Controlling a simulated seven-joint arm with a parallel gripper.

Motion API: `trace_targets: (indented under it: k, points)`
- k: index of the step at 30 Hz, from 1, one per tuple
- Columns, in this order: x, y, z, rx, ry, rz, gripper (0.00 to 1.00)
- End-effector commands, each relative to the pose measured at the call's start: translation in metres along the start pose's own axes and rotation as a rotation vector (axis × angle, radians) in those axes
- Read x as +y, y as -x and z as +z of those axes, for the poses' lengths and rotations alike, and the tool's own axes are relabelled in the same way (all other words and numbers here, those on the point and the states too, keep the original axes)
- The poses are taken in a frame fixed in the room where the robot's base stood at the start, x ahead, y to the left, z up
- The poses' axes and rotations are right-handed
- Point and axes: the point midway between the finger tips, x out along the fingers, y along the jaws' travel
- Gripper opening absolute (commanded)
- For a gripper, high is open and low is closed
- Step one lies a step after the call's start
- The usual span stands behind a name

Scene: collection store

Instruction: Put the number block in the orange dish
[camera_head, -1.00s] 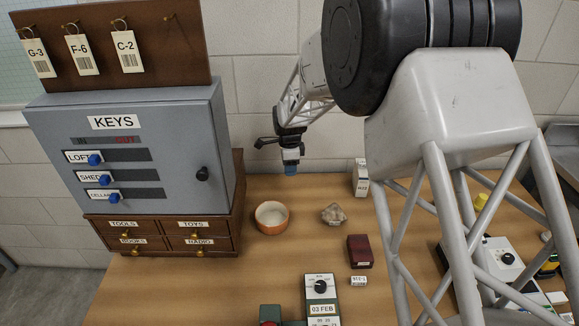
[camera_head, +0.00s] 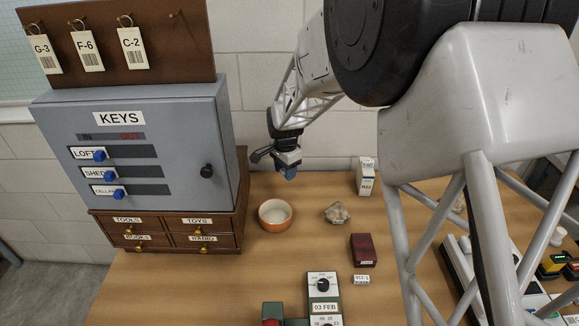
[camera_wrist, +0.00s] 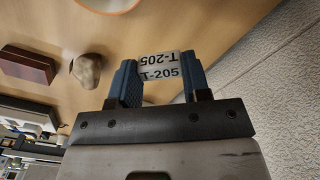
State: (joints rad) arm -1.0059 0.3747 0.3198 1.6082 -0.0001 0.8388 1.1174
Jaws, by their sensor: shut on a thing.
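The number block (camera_wrist: 160,66), white and printed T-205, sits between the blue fingers of my gripper (camera_wrist: 162,84) in the wrist view. My gripper is shut on it. In the head view my gripper (camera_head: 289,173) is in the air above the table's back part, behind and a little right of the orange dish; the block is too small to make out there. The orange dish (camera_head: 275,226) is round with a pale inside and looks empty. Only the edge of the dish (camera_wrist: 105,8) shows at the top of the wrist view.
A rock (camera_head: 337,213), a dark red box (camera_head: 362,249), a small white labelled block (camera_head: 361,280) and a white carton (camera_head: 366,180) stand right of the dish. The grey key cabinet (camera_head: 140,190) on wooden drawers (camera_head: 170,241) stands left. A date device (camera_head: 323,287) is in front.

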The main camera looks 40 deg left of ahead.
Motion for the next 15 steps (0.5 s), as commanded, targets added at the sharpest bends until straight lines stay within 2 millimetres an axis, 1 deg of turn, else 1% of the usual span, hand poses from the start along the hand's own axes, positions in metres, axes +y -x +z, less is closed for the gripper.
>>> trace_targets:
  k: [3,15]
  points:
    - [0.007,0.005,0.014,0.0,0.136,0.0,0.21]
    - [0.031,0.016,0.056,0.0,0.602,0.0,0.21]
